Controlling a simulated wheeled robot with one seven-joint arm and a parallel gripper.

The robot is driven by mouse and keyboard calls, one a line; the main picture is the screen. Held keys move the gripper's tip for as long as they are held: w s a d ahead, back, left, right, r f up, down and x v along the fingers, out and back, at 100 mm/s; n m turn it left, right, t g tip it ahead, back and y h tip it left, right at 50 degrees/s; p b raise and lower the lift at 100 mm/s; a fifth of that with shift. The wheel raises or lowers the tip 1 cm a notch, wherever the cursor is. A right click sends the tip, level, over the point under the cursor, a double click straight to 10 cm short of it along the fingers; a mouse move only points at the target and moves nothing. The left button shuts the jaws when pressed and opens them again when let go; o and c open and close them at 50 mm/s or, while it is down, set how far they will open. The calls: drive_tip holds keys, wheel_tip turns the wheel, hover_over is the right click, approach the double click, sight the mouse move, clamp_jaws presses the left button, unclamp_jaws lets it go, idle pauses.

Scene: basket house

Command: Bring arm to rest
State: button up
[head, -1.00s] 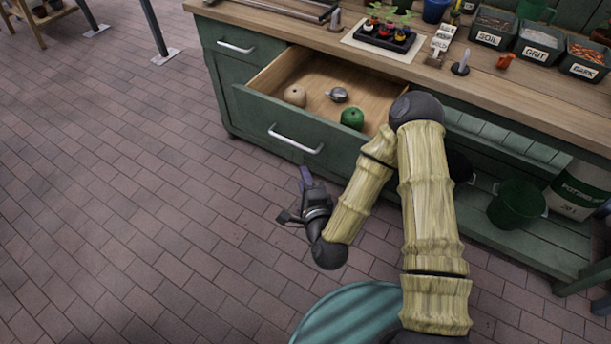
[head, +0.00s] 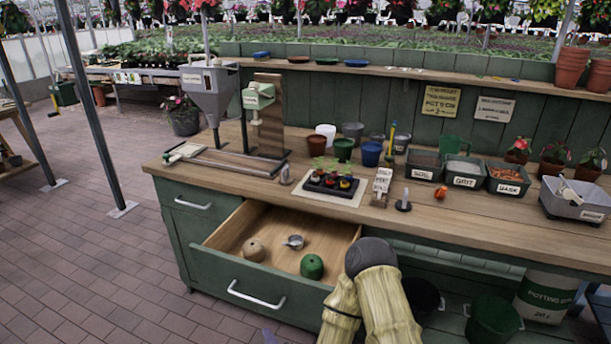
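My arm (head: 376,300) shows only as its dark joint and pale, bamboo-like links at the bottom, right of centre, in front of the bench. My gripper is below the picture or hidden; its fingers cannot be made out. The drawer (head: 262,281) of the green bench stands open just left of my arm. Inside it lie a tan ball-like item (head: 254,250), a small grey metal item (head: 294,241) and a green ball-like item (head: 312,266).
The wooden bench top (head: 445,218) holds a seedling tray (head: 331,184), bins labelled soil (head: 423,167), grit (head: 463,173) and bark (head: 508,180), and a hopper (head: 210,92). A green bucket (head: 492,318) is under the bench. Brick floor (head: 90,265) is clear at left.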

drive_tip(key=w+d+r+n+g+h, duration=0.1)
drive_tip(key=d+r+n+g+h, duration=0.1)
drive_tip(key=d+n+g, duration=0.35)
drive_tip(key=w+d+r+n+g+h, duration=0.1)
drive_tip(key=d+r+n+g+h, duration=0.15)
drive_tip(key=d+n, duration=0.5)
drive_tip(key=s+d+r+g+h, duration=0.3)
drive_tip(key=s+d+r, duration=0.65)
drive_tip(key=d, duration=0.25)
wheel_tip(320, 180, up, 16)
drive_tip(key=p, duration=1.7)
drive_tip(key=shift+s+a, duration=0.2)
drive_tip(key=shift+s, duration=0.2)
